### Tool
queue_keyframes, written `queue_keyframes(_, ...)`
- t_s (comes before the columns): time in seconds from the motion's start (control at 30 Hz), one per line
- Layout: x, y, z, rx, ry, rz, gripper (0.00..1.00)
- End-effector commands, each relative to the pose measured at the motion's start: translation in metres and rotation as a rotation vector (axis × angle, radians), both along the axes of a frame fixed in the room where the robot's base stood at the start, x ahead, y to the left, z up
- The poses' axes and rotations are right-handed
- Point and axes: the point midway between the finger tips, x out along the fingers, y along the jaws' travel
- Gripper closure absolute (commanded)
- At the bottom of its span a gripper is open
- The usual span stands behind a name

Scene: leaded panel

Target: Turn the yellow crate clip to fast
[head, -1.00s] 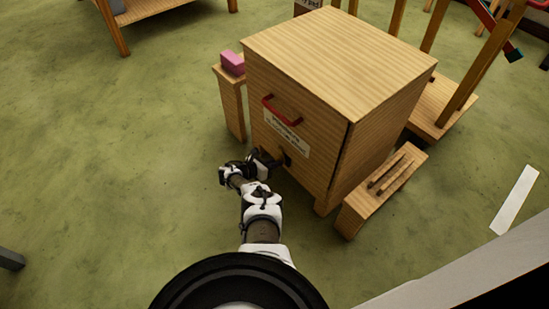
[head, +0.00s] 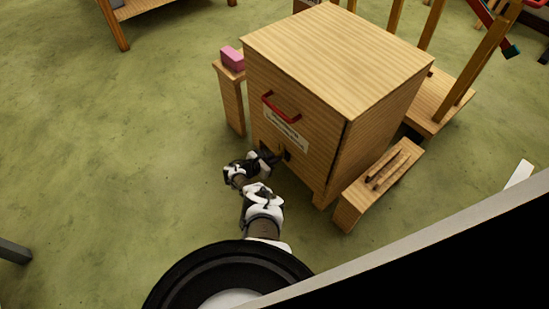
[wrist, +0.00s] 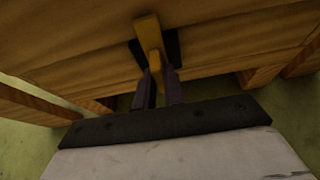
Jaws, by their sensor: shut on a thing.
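The yellow clip (wrist: 149,36) shows in the wrist view on the wooden crate's front, over a dark plate (wrist: 173,45). Its wide end points up and slightly left. My gripper (wrist: 160,78) is shut on its lower, narrower part, with one dark finger on each side. In the head view my gripper (head: 272,158) is at the low front of the wooden crate (head: 335,50). The clip cannot be made out there.
A red handle (head: 281,107) and a white label (head: 285,130) are above my gripper on the crate front. A small stand with a pink block (head: 232,58) is at left; a low wooden bench (head: 352,208) is at right. Green floor is open at left.

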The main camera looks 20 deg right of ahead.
Motion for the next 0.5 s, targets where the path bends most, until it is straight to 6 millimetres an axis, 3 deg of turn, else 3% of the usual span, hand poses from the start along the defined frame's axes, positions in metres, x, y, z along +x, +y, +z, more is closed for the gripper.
queue_keyframes(0.07, -0.0024, -0.0003, -0.0014, 0.000, 0.003, -0.006, 1.00)
queue_keyframes(0.1, -0.0024, -0.0002, -0.0015, 0.000, 0.003, -0.006, 0.86)
queue_keyframes(0.27, -0.0016, -0.0001, -0.0010, 0.000, 0.002, -0.004, 0.67)
queue_keyframes(0.5, -0.0007, 0.0002, -0.0003, 0.000, 0.002, -0.001, 0.67)
